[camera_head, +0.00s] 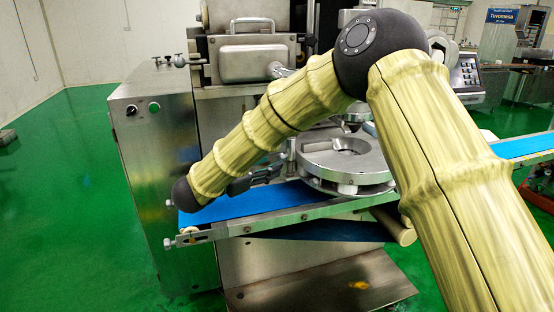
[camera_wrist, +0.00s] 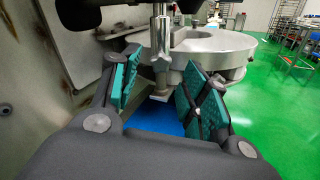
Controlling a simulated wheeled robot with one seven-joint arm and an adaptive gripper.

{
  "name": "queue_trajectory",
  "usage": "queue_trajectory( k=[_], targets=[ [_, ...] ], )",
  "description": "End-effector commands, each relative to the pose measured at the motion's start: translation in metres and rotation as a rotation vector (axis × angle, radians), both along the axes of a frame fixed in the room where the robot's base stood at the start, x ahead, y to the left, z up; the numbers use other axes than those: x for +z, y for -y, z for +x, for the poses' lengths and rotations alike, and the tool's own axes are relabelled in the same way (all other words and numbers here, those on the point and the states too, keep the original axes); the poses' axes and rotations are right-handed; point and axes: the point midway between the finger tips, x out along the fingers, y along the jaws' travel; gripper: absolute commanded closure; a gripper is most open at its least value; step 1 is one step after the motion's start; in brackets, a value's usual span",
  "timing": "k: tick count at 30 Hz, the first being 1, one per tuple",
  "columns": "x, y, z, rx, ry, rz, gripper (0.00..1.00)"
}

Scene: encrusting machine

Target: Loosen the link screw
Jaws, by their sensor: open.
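My gripper (camera_wrist: 160,76) is open, with a teal pad on each finger. In the wrist view a shiny upright metal screw-like part (camera_wrist: 161,45), which I take to be the link screw, stands in the gap between the fingers. Its lower end has a small pale block (camera_wrist: 158,95). I cannot tell whether either pad touches it; gaps seem to show on both sides. In the head view my gripper (camera_head: 262,175) shows dark beside the round metal turntable part (camera_head: 345,165), partly behind my arm. The screw cannot be made out there.
The blue conveyor belt (camera_head: 236,205) runs below the gripper, with a metal side rail (camera_head: 270,222). The steel machine cabinet (camera_head: 160,180) stands at the left. In the wrist view a round metal disc (camera_wrist: 225,42) lies close behind the right finger. Green floor is open at the left.

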Motion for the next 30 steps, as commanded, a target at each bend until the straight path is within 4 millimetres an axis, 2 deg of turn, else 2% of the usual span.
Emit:
queue_trajectory(
  k=[3,9,20,21,23,28,30],
  targets=[
    [0.001,0.013,0.011,-0.001,0.000,0.000,0.55],
    [0.000,0.025,0.023,0.001,0.000,0.000,0.55],
    [0.000,0.028,0.026,0.003,0.000,0.000,0.55],
    [0.000,0.028,0.026,0.003,0.000,0.000,0.57],
    [0.000,0.028,0.026,0.003,0.000,0.000,0.68],
    [0.000,0.028,0.026,0.003,0.000,0.000,0.99],
    [0.000,0.028,0.026,0.003,0.000,0.000,1.00]
  ],
)
